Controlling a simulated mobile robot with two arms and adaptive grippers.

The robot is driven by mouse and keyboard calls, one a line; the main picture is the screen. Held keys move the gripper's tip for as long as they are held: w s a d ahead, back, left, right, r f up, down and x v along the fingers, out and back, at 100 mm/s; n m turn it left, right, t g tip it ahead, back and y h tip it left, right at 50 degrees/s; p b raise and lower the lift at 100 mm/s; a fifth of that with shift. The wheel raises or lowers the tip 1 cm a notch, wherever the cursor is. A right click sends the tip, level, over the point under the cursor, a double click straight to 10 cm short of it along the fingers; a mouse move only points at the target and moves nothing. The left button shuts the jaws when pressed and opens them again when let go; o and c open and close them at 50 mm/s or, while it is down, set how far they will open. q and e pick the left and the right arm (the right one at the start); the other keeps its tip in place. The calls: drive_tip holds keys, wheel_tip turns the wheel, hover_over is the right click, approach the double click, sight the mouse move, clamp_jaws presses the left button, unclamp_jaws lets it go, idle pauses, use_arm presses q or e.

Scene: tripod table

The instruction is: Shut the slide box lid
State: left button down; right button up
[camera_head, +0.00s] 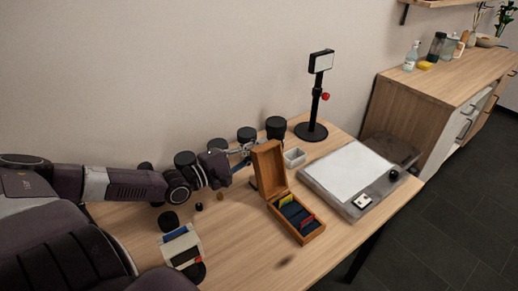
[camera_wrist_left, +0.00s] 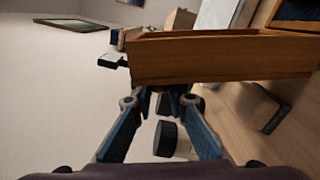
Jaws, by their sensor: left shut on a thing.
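The wooden slide box (camera_head: 310,234) stands on the table with its lid (camera_head: 269,166) raised upright at its back left edge. Dark blue slots and a few coloured pieces show inside the open box. My left gripper (camera_head: 246,160) reaches in from the left and is shut on the lid, at its outer side near the top. In the left wrist view, the lid (camera_wrist_left: 220,58) spans the upper part, and the gripper's fingertips (camera_wrist_left: 166,98) meet at its lower edge. The exact contact is partly hidden. My right gripper is not in view.
A white light panel (camera_head: 350,172) lies right of the box on the table (camera_head: 262,264). A small white tray (camera_head: 294,157), dark round containers (camera_head: 277,127) and a black stand (camera_head: 312,130) are behind it. The table in front of the box is mostly clear.

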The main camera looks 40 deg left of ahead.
use_arm(q)
drive_tip(key=shift+d+r+p, duration=0.15)
drive_tip(key=shift+r+p, duration=0.05)
drive_tip(key=shift+p, duration=0.25)
drive_tip(key=s+d+r+m+p, duration=0.2)
drive_tip(key=d+m+p, duration=0.5)
drive_tip(key=p, duration=0.5)
drive_tip(key=shift+s+d+r, duration=0.2)
drive_tip(key=shift+d+r, duration=0.1)
drive_tip(key=shift+r, duration=0.2)
drive_tip(key=c, duration=1.9)
unclamp_jaws()
drive_tip(key=shift+v, duration=3.75)
drive_tip(key=shift+c, duration=0.4)
